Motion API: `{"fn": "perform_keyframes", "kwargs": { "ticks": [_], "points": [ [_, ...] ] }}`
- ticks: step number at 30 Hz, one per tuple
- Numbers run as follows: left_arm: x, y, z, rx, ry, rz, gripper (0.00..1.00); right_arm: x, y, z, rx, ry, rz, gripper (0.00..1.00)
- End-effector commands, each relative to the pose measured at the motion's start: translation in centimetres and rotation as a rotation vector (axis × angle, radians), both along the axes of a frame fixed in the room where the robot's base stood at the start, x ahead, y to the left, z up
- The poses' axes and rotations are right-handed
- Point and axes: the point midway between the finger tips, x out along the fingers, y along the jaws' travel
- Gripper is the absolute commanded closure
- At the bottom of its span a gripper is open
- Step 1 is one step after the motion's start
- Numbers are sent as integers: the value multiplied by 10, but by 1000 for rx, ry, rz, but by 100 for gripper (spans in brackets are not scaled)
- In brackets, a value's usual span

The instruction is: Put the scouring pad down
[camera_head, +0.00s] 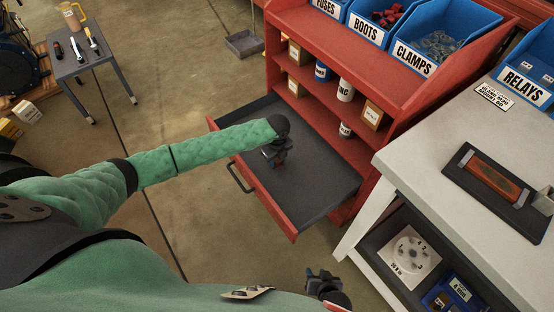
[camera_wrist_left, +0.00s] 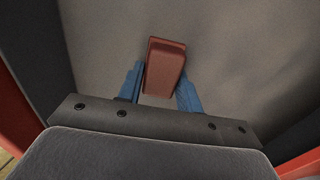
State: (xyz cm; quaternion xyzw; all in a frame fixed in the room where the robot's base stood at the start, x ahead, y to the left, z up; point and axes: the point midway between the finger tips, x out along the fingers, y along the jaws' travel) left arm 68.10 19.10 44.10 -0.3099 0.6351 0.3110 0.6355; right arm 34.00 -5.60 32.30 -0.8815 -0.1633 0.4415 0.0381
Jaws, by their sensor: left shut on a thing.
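The scouring pad (camera_wrist_left: 166,66) is a reddish-brown block between the two blue fingers in the left wrist view. My left gripper (camera_head: 277,155) is shut on it, over the dark floor of the open red drawer (camera_head: 318,188). In the head view the pad is small and mostly hidden by the gripper. I cannot tell whether the pad touches the drawer floor. My right gripper (camera_head: 322,284) is at the bottom of the head view, away from the drawer, and its fingers are too unclear to judge.
The red shelf unit (camera_head: 395,85) stands behind the drawer, with cans and boxes on its shelves and blue labelled bins on top. A white workbench (camera_head: 430,160) at right carries a dark tray (camera_head: 465,160) with a long reddish-brown item. The drawer floor around the gripper is clear.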

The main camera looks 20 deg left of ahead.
Motion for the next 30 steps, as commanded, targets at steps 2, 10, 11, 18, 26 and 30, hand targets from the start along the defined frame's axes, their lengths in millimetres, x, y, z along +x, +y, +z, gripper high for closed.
{"fn": "perform_keyframes", "kwargs": {
  "ticks": [2,10,11,18,26,30],
  "points": [
    [0,0,-1,-1,-1,0,100,0,0,-1,0,1,0,64],
    [0,0,-3,-1,-1,0,100,-1,-1,-1,-2,3,0,64],
    [0,0,-3,-1,-1,0,63,-1,-1,-1,-2,3,0,64],
    [0,0,-3,-1,-1,0,43,0,-1,1,-1,2,0,64],
    [1,0,3,-1,-2,0,43,1,-1,0,-1,-1,-1,64],
    [1,-1,22,-2,-2,-1,43,1,-1,0,-1,2,0,64]
  ]
}}
